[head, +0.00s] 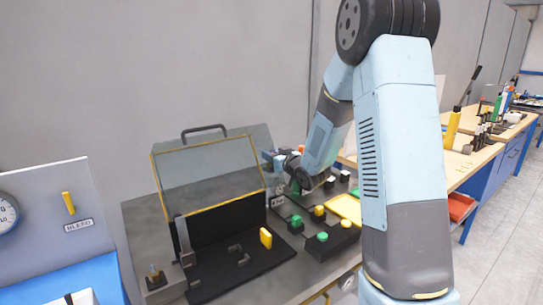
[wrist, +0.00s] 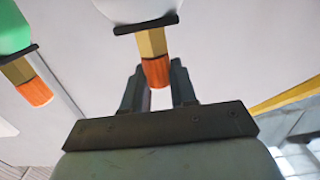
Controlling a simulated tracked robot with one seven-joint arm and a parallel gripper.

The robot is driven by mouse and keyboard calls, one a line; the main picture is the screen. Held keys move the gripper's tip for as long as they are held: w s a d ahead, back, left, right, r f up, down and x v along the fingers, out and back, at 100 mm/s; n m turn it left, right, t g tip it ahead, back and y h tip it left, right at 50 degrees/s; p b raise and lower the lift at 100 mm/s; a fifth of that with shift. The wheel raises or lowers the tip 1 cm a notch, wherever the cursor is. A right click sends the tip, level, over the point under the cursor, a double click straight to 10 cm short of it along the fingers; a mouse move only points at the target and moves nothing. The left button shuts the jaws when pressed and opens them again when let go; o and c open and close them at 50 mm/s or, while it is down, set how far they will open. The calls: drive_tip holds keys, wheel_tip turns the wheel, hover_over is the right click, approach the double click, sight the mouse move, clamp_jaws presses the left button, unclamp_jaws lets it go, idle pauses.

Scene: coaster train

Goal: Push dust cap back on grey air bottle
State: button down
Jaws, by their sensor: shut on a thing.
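In the wrist view the pale grey bottle (wrist: 135,8) enters at the top, with a dark collar and a brass neck (wrist: 152,42). An orange cap (wrist: 157,72) sits at the end of that neck, in line with it. My gripper (wrist: 158,88) has its two dark fingers on either side of the orange cap, shut on it. The fingers hide part of the cap's sides, and I cannot tell how far it is seated on the neck. In the head view my arm reaches down behind the case, and the fingertips and the bottle cannot be made out.
A green bottle (wrist: 12,30) with its own orange cap (wrist: 35,92) is close by on the left in the wrist view. A gauge panel (head: 40,205) is at left.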

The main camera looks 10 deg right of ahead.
drive_tip(key=c, duration=0.8)
unclamp_jaws()
drive_tip(key=s+d+r+m+g+h, duration=0.1)
drive_tip(key=s+d+r+g+h, duration=0.15)
drive_tip(key=s, duration=0.55)
drive_tip(key=s+d+r+m+g+h, duration=0.1)
drive_tip(key=s+d+r+h, duration=0.2)
drive_tip(key=s, duration=0.5)
drive_tip(key=s+d+r+m+g+h, duration=0.2)
drive_tip(key=s+d+h, duration=0.1)
drive_tip(key=s, duration=0.5)
drive_tip(key=s+a+r+g+y, duration=0.1)
drive_tip(key=s+a+g, duration=0.1)
drive_tip(key=s, duration=0.7)
drive_tip(key=s+a+r+g+y, duration=0.1)
drive_tip(key=s+a+g, duration=0.2)
drive_tip(key=s, duration=0.6)
drive_tip(key=shift+s, duration=0.3)
